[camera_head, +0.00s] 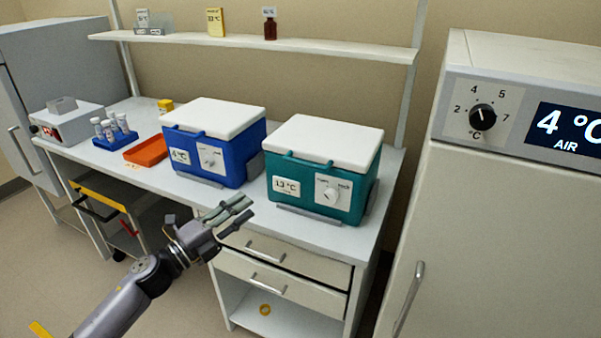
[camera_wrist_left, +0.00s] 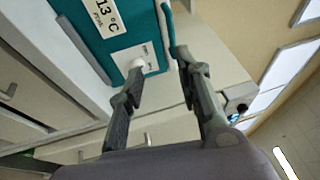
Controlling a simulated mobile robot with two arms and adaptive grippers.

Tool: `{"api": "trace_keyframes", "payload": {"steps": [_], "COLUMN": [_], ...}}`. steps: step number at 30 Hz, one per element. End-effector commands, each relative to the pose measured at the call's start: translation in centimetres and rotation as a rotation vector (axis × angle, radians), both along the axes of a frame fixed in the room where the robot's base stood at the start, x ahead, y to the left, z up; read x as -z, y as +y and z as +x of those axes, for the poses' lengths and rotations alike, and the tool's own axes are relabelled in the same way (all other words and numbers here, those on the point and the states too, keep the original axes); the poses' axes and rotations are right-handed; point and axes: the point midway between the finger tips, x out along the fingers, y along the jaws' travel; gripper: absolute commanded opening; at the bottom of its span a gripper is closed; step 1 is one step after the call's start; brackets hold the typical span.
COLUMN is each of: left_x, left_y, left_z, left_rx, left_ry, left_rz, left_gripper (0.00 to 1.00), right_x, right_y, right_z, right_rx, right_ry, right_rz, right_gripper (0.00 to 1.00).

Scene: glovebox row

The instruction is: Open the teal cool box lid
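The teal cool box (camera_head: 305,172) stands on the bench at the right, with its white lid (camera_head: 328,141) shut flat on top. Its front carries a 13 °C label (camera_head: 286,186) and a white plate with a dial (camera_head: 331,193). A teal handle bar runs below the lid's front edge. In the left wrist view the teal box (camera_wrist_left: 92,52) shows tilted at upper left, beyond the fingers. My left gripper (camera_head: 246,207) is open and empty, in front of the bench, to the left of the teal box and apart from it. My right gripper is not in view.
A blue cool box (camera_head: 205,168) stands just left of the teal one. An orange tray (camera_head: 146,151) and a blue tube rack (camera_head: 112,141) lie farther left. A shelf (camera_head: 260,43) hangs above. A tall cabinet (camera_head: 500,200) with a 4 °C display stands at right.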

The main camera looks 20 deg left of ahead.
Motion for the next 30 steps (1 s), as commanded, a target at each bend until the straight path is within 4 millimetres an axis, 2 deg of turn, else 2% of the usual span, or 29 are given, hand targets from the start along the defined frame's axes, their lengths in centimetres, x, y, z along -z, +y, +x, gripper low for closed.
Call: {"api": "trace_keyframes", "payload": {"steps": [3, 8, 24, 30], "left_x": [-1.8, -2.5, -4.5, -4.8], "left_y": [-1.0, -1.7, -6.3, -7.5], "left_z": [-0.2, 1.2, 11.3, 14.0], "left_rx": [0.032, 0.033, 0.029, 0.029], "left_ry": [-0.041, -0.047, -0.043, -0.041], "left_rz": [0.044, 0.047, 0.041, 0.042], "left_gripper": [0.32, 0.32, 0.32, 0.32], "right_x": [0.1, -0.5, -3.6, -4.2], "right_y": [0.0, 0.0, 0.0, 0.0], "right_z": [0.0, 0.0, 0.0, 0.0], "right_rx": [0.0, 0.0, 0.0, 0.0], "right_ry": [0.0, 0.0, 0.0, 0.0], "right_rz": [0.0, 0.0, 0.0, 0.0], "right_gripper": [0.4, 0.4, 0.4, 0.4]}}
